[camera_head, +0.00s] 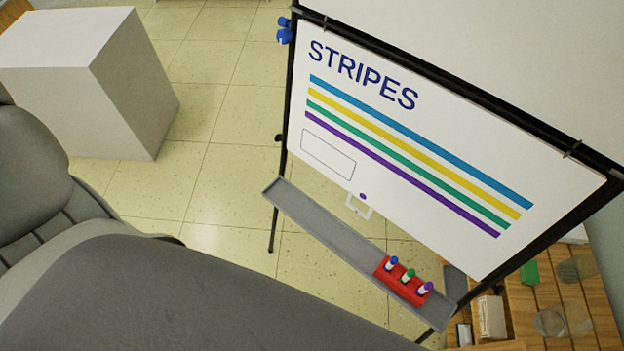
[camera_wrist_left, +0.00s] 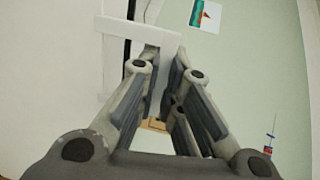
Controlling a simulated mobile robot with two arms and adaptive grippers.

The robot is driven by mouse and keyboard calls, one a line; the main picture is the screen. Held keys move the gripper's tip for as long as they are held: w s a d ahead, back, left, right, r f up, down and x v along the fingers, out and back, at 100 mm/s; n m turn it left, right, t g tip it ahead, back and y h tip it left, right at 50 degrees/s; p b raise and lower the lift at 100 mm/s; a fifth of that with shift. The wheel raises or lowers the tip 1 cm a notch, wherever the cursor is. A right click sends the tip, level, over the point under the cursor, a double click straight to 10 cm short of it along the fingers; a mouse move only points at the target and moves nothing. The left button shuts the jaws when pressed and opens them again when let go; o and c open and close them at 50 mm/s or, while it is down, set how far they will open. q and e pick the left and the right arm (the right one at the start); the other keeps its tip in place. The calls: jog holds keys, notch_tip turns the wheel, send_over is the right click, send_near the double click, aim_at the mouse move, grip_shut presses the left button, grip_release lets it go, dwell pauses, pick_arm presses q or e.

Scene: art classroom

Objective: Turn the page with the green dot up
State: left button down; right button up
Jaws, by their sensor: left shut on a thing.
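The flip chart shows a white page (camera_head: 330,110) headed STRIPES, with blue, yellow, green and purple stripes. A purple dot (camera_head: 362,196) sits at its lower edge, just above a white loop handle (camera_head: 358,207). No green dot shows on this page. In the left wrist view my left gripper (camera_wrist_left: 160,62) has its fingers close together on a white frame-like handle (camera_wrist_left: 137,28). Which page that handle belongs to cannot be told. In the head view my left arm fills the lower left and its gripper is out of sight. My right gripper is not in view.
A grey tray (camera_head: 325,232) below the page carries a red holder (camera_head: 402,282) with markers. A white block (camera_head: 100,85) stands at the upper left. A wooden table (camera_head: 540,310) with clear cups is at the lower right. Tiled floor lies open between block and easel.

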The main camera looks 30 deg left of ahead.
pick_arm(q)
jog(key=shift+d+r+x, duration=0.1)
jog(key=shift+r+x, duration=0.1)
jog(key=shift+x, duration=0.8)
jog(key=shift+d+r+x, duration=0.1)
jog(key=shift+r+x, duration=0.1)
jog(key=shift+x, duration=0.8)
jog(key=shift+r+x, duration=0.2)
jog(key=shift+x, duration=0.8)
jog(key=c, duration=2.2)
grip_release()
jog(key=shift+w, duration=0.25)
jog(key=shift+o, duration=0.8)
jog(key=shift+a+r, duration=0.1)
jog(key=shift+r, duration=0.05)
jog(key=shift+w, duration=0.15)
jog(key=o, duration=0.4)
jog(key=shift+w+f, duration=0.15)
jog(key=shift+f, duration=0.05)
jog(key=shift+o, duration=0.4)
jog(key=shift+w+d+f, duration=0.25)
jog(key=shift+w+d, duration=0.1)
jog(key=shift+d, duration=0.05)
jog(key=shift+s+a, duration=0.2)
jog(key=shift+a, duration=0.05)
jog(key=shift+d, duration=0.1)
